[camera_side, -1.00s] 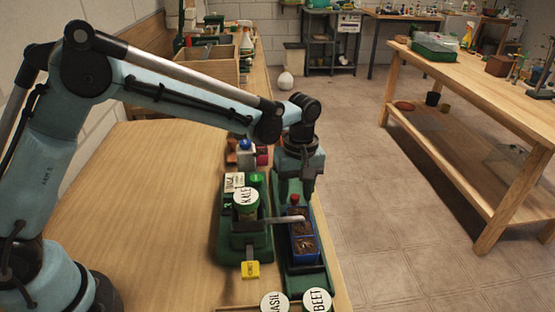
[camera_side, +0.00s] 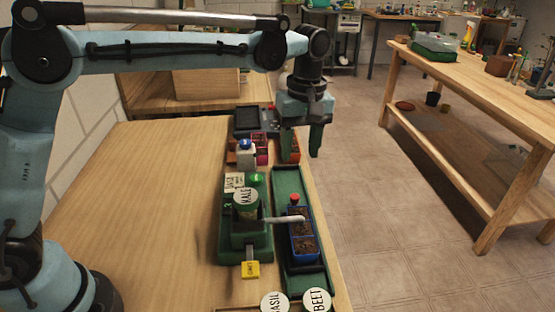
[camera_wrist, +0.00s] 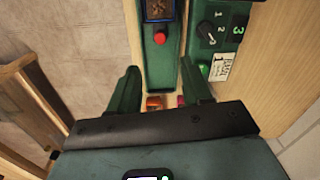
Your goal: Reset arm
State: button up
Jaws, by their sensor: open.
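My gripper (camera_side: 301,140) hangs above the far end of the green tray in the side view, with nothing between its fingers. In the wrist view its two green fingers (camera_wrist: 164,88) stand wide apart. Below is the long green tray (camera_side: 286,185), holding a blue pot block (camera_side: 303,244) with dark soil at its near end. A red knob (camera_side: 294,198) sits at the far end of the block; it also shows in the wrist view (camera_wrist: 160,38).
Left of the tray is a green device with a KALE label (camera_side: 245,198) and a yellow tag (camera_side: 250,270). BASIL (camera_side: 275,301) and BEET (camera_side: 317,299) labels stand in front. Small orange (camera_side: 291,148) and pink (camera_side: 260,144) pots and a blue-capped bottle (camera_side: 245,154) stand beyond. The left tabletop is clear.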

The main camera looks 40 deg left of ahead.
jog(key=shift+r, duration=0.2)
jog(key=s+a+r+m+t, duration=0.35)
jog(key=s+a+m, duration=0.25)
jog(key=s+a, duration=0.2)
jog(key=s+a+f+m+t, duration=0.4)
jog(key=s+f, duration=0.1)
jog(key=s, duration=0.3)
jog(key=shift+s+a+f+m, duration=0.2)
jog(key=shift+s+a+m, duration=0.1)
jog(key=shift+m, duration=0.1)
dwell(0.5)
